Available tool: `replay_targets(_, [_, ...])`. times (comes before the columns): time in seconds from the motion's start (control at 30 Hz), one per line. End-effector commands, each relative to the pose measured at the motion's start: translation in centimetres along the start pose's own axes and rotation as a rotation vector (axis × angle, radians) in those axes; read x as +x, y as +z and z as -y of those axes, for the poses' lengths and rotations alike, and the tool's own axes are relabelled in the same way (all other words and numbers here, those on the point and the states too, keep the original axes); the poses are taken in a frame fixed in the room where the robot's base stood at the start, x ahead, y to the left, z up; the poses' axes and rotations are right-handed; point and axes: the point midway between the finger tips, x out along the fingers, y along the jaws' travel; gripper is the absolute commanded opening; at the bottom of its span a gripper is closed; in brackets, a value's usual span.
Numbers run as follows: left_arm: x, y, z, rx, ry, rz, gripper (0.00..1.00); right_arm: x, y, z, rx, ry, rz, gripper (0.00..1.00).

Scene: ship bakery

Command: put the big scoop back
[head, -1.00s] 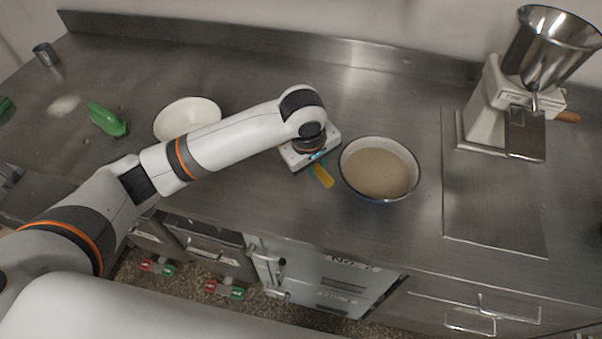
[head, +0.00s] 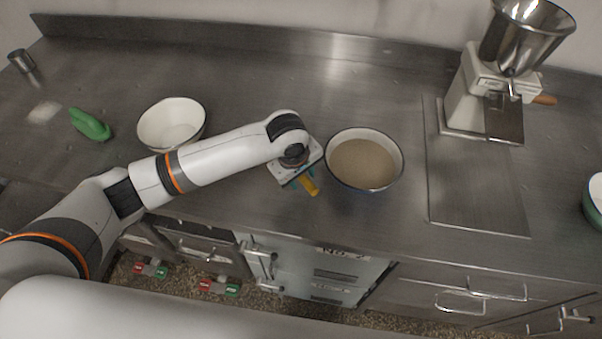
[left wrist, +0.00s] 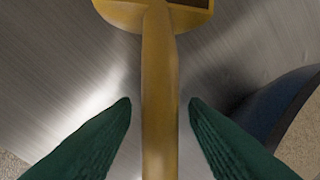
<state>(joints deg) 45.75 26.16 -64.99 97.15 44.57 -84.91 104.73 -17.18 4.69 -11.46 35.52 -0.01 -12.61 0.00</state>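A yellow scoop (head: 310,186) shows under my left gripper, left of the flour bowl; the gripper hides most of it. In the left wrist view its long handle (left wrist: 160,95) runs between the two green fingers of my left gripper (left wrist: 160,104), and part of its head (left wrist: 125,12) shows at the top edge. A gap shows between the handle and each fingertip, so this gripper looks open around the handle. In the head view my left gripper (head: 297,180) is low over the counter. A smaller-looking green scoop (head: 90,124) lies at the left. My right gripper is not in view.
The blue-rimmed bowl (head: 399,146) of flour stands just right of the gripper. An empty white bowl (head: 150,122) is behind my forearm. A mill (head: 465,100) with a steel hopper stands at back right. The steel counter (head: 300,80) is clear behind the gripper.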

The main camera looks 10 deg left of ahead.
Motion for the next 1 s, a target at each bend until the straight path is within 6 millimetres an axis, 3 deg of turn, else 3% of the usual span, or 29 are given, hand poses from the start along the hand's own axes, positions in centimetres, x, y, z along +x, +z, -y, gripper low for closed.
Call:
replay_targets(0.37, [-0.6,0.0,0.1,0.000,-0.002,0.001,0.40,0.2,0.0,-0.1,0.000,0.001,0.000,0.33])
replay_targets(0.8, [-9.2,0.0,0.1,0.001,-0.003,0.001,0.40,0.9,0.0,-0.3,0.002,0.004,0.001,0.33])
replay_targets(1.0, [-11.7,0.0,0.1,-0.001,-0.002,0.001,0.40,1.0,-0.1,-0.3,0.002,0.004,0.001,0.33])
